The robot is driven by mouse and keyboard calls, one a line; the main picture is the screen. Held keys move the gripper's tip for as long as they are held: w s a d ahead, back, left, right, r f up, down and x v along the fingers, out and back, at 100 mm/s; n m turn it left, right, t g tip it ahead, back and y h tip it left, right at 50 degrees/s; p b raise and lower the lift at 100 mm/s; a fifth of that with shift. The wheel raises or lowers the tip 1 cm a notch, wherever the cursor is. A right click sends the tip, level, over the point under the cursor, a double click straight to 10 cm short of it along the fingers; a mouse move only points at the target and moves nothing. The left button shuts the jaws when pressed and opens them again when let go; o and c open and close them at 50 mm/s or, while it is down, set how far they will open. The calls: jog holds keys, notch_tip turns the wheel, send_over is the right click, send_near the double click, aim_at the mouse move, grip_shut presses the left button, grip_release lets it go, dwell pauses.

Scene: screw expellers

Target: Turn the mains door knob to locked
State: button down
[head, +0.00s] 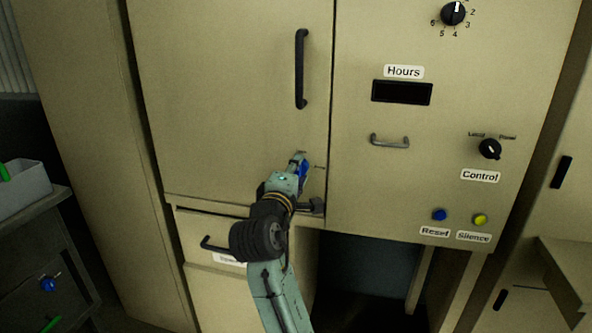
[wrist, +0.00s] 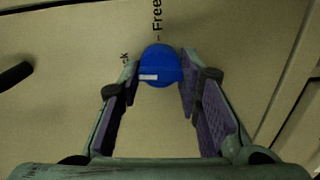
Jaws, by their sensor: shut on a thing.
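The blue mains door knob (wrist: 160,60) is round and sits on the beige cabinet door (head: 230,100), low near the door's right edge. In the wrist view its short white mark points left. The word "Free" (wrist: 157,18) stands above the knob, and a label ending in "ck" (wrist: 124,57) is at its upper left, partly hidden by a finger. My gripper (wrist: 160,66) has a fingertip against each side of the knob and is shut on it. In the head view my gripper (head: 301,165) covers most of the knob and its labels.
A black vertical handle (head: 301,68) is above on the door. The right panel has a grey handle (head: 390,141), a Control knob (head: 490,149), a numbered knob (head: 453,13), a blue Reset button (head: 439,214) and a yellow Silence button (head: 480,219). A drawer handle (head: 213,246) sticks out below.

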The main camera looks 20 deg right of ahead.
jog(key=shift+n, duration=0.5)
jog(key=c, duration=1.2)
grip_release()
jog(key=v, duration=1.2)
